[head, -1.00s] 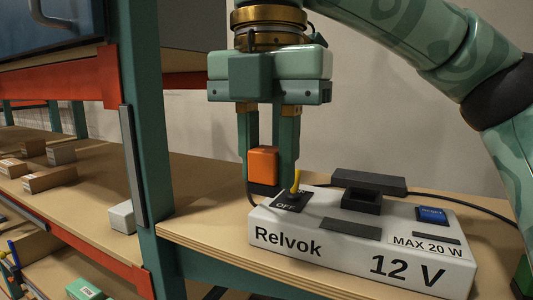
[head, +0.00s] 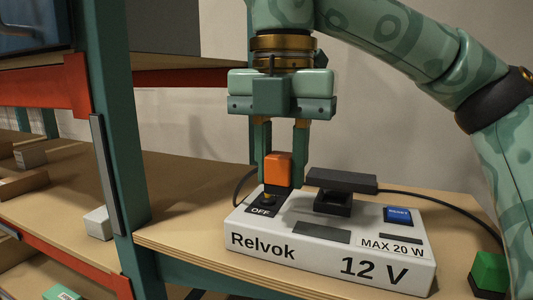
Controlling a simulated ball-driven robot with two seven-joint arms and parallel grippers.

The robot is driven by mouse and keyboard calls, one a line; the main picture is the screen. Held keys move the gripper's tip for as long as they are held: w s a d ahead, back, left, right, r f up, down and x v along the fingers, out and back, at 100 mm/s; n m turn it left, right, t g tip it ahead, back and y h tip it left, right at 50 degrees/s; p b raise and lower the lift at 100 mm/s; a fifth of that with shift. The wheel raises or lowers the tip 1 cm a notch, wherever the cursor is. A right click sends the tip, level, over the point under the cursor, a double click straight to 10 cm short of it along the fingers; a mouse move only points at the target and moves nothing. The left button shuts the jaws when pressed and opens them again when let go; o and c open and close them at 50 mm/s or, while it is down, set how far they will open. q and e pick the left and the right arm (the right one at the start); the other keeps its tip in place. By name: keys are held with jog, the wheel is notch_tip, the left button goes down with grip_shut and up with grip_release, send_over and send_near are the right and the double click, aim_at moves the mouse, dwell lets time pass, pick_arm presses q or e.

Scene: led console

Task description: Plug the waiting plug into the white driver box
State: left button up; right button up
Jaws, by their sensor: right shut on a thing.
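The white driver box (head: 330,265), marked Relvok, 12 V and MAX 20 W, sits on the wooden shelf. On its top are a yellow-tipped switch (head: 268,199) by the word OFF, a black raised socket-like block (head: 333,204), and a blue RESET button (head: 398,214). My right gripper (head: 279,180) points down and is shut on an orange and black plug (head: 278,168). The plug is over the box's back left part, by the switch and left of the raised block. Whether it touches the box cannot be told. My left gripper is out of view.
A black bar (head: 342,180) stands behind the raised block, with a black cable (head: 435,199) running right. A green block (head: 490,272) on a black base is at the right. A teal post (head: 108,150) rises at the left. The shelf's back left is bare.

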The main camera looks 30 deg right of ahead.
jog(key=shift+w+d+p, duration=0.2)
jog(key=shift+d+p, duration=1.25)
jog(key=shift+d, duration=1)
jog(key=shift+w+d+f+p, duration=0.1)
jog(key=shift+d+p, duration=0.7)
jog(key=shift+d, duration=0.3)
jog(key=shift+w+d+f+p, duration=0.1)
jog(key=shift+d+p, duration=0.65)
jog(key=shift+d, duration=0.3)
jog(key=shift+d+f+p, duration=0.1)
jog(key=shift+d+p, duration=0.25)
jog(key=shift+d, duration=0.2)
jog(key=shift+p, duration=0.45)
jog(key=shift+f+b, duration=0.85)
jog(key=shift+f, duration=0.6)
jog(key=shift+p, duration=0.3)
